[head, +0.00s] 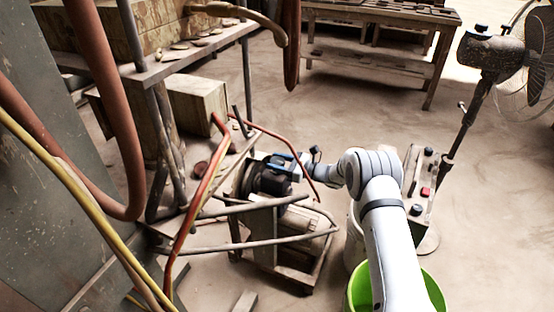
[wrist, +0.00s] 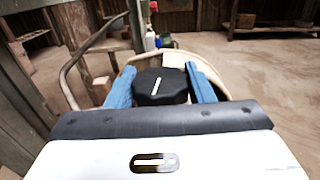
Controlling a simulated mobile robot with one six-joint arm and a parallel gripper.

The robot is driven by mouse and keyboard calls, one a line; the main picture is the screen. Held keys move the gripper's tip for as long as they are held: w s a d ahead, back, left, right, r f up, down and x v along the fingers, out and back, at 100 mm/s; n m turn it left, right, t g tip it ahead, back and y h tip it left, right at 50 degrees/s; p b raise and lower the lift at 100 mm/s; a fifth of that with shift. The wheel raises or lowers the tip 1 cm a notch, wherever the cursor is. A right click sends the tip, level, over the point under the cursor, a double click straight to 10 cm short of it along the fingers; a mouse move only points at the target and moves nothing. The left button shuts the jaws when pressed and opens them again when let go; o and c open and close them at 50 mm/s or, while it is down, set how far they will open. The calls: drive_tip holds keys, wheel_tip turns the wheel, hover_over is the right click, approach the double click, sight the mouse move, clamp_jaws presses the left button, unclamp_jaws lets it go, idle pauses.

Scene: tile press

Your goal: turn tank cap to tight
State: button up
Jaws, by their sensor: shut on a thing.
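The tank cap (wrist: 160,86) is black and many-sided, with a white line on its top, in the middle of the wrist view. The line runs nearly along my view, leaning slightly. My gripper (wrist: 159,76) has its two blue fingers on either side of the cap and is shut on it. A pale rounded surface, perhaps the tank, shows behind the cap. In the head view my gripper (head: 291,164) is at the dark machine (head: 268,180) in the metal frame. I cannot make out the cap clearly there.
Metal bars (head: 265,242) and red hoses (head: 203,185) surround the machine. A control box (head: 424,190) with a red button and a fan (head: 500,55) stand to the right. A green bucket (head: 359,290) is below my arm. Open floor lies behind.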

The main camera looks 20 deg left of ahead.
drive_tip(key=m+t+h, duration=0.1)
drive_tip(key=m+t, duration=0.1)
drive_tip(key=t, duration=0.1)
drive_tip(key=m+t, duration=0.2)
drive_tip(key=t, duration=0.1)
drive_tip(key=shift+s+f+t+h, duration=0.1)
drive_tip(key=shift+t+h, duration=0.3)
drive_tip(key=m+t+h+b, duration=0.1)
drive_tip(key=m+t+h, duration=0.1)
drive_tip(key=m+t, duration=0.1)
drive_tip(key=shift+t+b, duration=0.3)
drive_tip(key=shift+b, duration=0.1)
drive_tip(key=shift+m+t+h, duration=0.4)
drive_tip(key=shift+h, duration=0.1)
drive_tip(key=shift+t, duration=0.3)
drive_tip(key=o, duration=1)
drive_tip(key=shift+d, duration=0.1)
drive_tip(key=p+v, duration=0.1)
drive_tip(key=v, duration=0.6)
drive_tip(key=shift+s+d+r, duration=0.2)
